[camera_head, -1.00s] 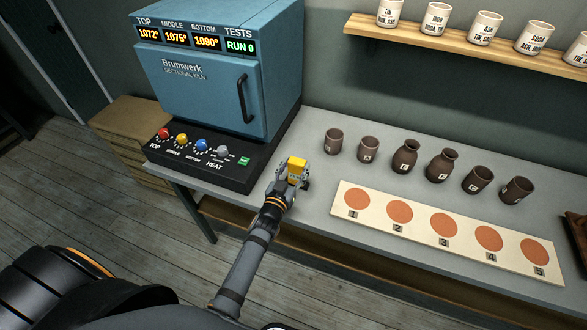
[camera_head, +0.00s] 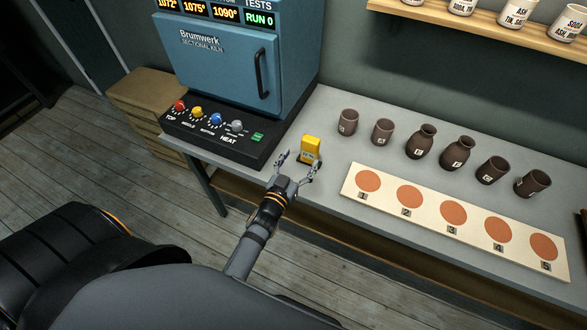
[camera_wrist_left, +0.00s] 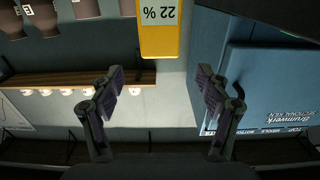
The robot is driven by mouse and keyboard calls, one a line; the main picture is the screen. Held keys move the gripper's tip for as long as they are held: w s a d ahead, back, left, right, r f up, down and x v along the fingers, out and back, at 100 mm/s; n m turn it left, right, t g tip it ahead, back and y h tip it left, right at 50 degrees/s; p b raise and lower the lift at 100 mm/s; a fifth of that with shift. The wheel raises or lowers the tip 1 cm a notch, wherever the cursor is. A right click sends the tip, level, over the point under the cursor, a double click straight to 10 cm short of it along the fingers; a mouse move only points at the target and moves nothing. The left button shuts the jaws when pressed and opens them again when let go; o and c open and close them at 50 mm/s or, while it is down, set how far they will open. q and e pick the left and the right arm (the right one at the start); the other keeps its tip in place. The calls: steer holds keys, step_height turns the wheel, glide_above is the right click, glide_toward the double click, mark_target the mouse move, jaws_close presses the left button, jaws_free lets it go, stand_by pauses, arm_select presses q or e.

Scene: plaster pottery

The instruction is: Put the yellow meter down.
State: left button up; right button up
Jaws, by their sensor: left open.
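The yellow meter (camera_head: 311,148) stands on the grey table just right of the kiln's control panel. In the left wrist view the yellow meter (camera_wrist_left: 159,28) shows a pale display reading 22 %, beyond the fingertips. My left gripper (camera_head: 298,166) is open, with its two fingers spread on the near side of the meter. In the left wrist view the fingers of my left gripper (camera_wrist_left: 165,85) are wide apart with nothing between them. My right gripper is not in view.
The blue kiln (camera_head: 225,60) and its knob panel (camera_head: 210,135) stand left of the meter. Several brown pots (camera_head: 420,142) stand to the right, behind a board with numbered orange discs (camera_head: 450,212). A shelf (camera_head: 480,25) holds white jars above.

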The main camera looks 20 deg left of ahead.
arm_select(q)
steer(key=s, duration=0.5)
steer(key=shift+s+a+r, duration=0.1)
steer(key=shift+s, duration=0.2)
steer(key=shift+a, duration=0.1)
